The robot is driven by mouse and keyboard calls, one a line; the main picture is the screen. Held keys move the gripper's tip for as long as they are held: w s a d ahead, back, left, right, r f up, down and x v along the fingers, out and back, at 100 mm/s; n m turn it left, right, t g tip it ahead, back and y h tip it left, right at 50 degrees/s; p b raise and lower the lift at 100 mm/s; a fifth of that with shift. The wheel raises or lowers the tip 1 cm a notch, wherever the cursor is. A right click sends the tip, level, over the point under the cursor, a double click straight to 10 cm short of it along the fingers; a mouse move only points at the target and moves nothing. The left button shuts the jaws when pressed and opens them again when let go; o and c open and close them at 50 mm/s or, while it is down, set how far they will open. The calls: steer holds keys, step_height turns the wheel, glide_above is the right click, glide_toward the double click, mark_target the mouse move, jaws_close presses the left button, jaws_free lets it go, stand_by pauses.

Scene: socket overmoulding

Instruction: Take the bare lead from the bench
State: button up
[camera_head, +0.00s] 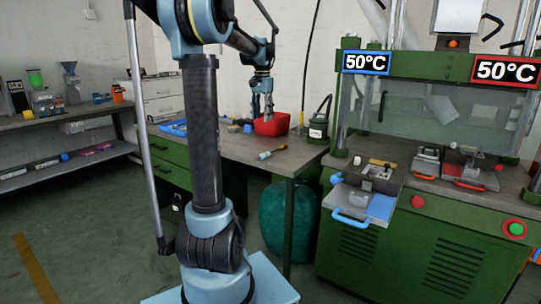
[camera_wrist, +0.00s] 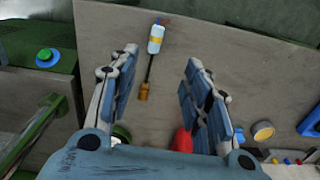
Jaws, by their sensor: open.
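A short lead-like piece (camera_head: 271,153) lies on the grey bench top (camera_head: 225,152) near its front edge. In the wrist view this piece (camera_wrist: 150,66) has a white and pale blue end with a yellow band, a thin black middle and a brass-coloured end. I take it for the bare lead. My gripper (camera_head: 262,106) hangs pointing down above the bench, further back than the lead, near a red bin. In the wrist view my gripper (camera_wrist: 158,60) is open with nothing between its pads. The lead shows beyond the gap between the fingers, apart from them.
The red bin (camera_head: 271,125) and a dark green canister (camera_head: 319,127) stand towards the back of the bench. A blue tray (camera_head: 173,127) lies at its left. A green press (camera_head: 420,240) with 50°C displays stands right. The bench top around the lead is clear.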

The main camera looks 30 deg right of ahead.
steer(key=f, duration=1.2)
steer(key=shift+d, duration=0.25)
steer(key=shift+s+d+f, duration=0.1)
steer(key=shift+f, duration=1.25)
steer(key=shift+s+f, duration=0.1)
steer(key=shift+f, duration=1.25)
jaws_close()
